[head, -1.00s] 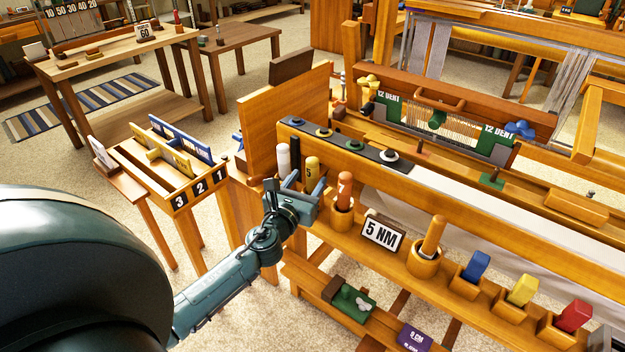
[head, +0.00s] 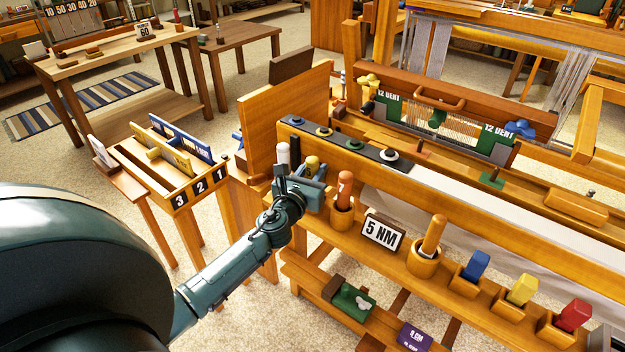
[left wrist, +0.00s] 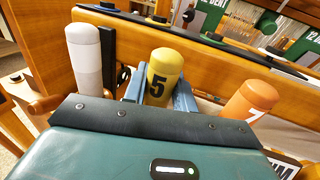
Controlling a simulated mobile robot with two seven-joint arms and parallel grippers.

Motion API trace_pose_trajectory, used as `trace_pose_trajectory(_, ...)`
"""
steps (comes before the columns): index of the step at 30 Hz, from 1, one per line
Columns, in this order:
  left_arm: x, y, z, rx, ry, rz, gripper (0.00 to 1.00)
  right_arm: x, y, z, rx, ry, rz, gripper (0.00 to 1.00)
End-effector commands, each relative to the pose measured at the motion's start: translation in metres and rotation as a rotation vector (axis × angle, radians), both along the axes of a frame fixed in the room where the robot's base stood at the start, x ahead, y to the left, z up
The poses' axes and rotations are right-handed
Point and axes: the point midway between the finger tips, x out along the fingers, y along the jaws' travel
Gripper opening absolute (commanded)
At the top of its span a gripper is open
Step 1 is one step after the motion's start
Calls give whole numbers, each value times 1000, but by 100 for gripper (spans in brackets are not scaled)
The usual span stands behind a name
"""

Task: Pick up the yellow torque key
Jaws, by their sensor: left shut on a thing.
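The yellow torque key (head: 312,163), marked 5 in the left wrist view (left wrist: 165,72), stands upright in the rack on the loom's front beam, between a white key (left wrist: 84,55) and an orange key marked 7 (head: 344,188). My left gripper (left wrist: 158,92) is shut on the yellow key, with one blue-grey finger on each side of it below the top. The gripper hides the key's lower part, so I cannot tell whether it still sits in its holder. My right gripper is not in view.
A "5 NM" sign (head: 382,233) stands on the shelf right of the orange key. A wooden cup with an orange handle (head: 432,238) and blue, yellow and red blocks follow farther right. A tall wooden panel (head: 285,115) rises behind the white key.

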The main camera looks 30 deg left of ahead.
Motion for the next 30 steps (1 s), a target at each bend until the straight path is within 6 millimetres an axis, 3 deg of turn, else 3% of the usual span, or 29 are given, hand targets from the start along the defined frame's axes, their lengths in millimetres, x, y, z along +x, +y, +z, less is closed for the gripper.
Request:
trace_pose_trajectory(5,0,0,0,0,0,0,1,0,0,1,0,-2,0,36)
trace_pose_trajectory(13,0,0,5,1,-2,0,0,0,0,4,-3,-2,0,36)
trace_pose_trajectory(24,1,1,75,4,-4,-1,0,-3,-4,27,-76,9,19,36)
trace_pose_trajectory(30,0,0,98,3,-2,-1,0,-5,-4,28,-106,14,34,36)
